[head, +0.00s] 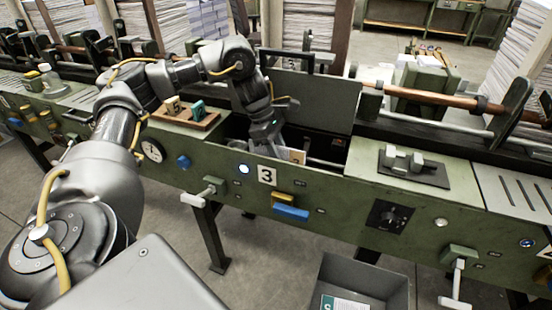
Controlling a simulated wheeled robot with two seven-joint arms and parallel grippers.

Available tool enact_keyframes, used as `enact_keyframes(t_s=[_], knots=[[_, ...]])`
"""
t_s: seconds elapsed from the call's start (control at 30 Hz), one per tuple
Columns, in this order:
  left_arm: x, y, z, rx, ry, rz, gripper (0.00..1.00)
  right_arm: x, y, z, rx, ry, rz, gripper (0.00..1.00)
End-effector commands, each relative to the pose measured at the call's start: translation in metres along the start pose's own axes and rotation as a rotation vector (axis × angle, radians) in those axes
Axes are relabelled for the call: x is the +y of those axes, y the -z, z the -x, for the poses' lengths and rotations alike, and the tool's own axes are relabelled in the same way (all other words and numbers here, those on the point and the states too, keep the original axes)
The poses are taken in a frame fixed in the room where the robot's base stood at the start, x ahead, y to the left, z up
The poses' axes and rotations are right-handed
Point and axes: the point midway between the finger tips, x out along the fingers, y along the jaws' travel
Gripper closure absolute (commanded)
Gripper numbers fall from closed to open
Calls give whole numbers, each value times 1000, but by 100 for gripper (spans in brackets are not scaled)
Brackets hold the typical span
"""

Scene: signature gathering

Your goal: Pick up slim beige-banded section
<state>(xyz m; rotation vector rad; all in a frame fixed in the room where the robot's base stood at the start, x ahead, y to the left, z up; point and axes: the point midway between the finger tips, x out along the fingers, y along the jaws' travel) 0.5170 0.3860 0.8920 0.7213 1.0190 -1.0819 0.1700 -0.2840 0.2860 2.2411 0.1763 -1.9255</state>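My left gripper (268,145) reaches down into the open bay of the green machine marked 3 (267,176). Its fingertips are partly hidden by the bay's front wall, so I cannot tell whether they are open or shut. A small pale, beige-looking piece (294,155) shows beside the fingers, low in the bay. It may be the slim beige-banded section, but it is too small and covered to be sure, and I cannot tell whether the fingers touch it. My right gripper is not in view.
A raised grey-green lid (325,98) stands behind the bay. A wooden holder (187,118) with beige and teal blocks sits left of it. A dark plate with a metal latch (412,166) lies to the right. A grey bin (362,285) stands below.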

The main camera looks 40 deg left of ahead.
Motion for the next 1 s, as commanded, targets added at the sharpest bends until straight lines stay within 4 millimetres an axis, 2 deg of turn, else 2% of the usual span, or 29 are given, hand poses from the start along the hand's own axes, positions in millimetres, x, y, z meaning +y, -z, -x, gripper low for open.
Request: enact_keyframes(t_s=[0.2,0.43,0.9,1.0], knots=[[0,0,0,0,-1,0,70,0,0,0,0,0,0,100],[0,0,0,0,-1,0,100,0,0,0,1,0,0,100],[0,-1,1,-1,-1,0,100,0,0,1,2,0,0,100],[0,-2,4,-1,-1,-1,100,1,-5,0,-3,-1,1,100]])
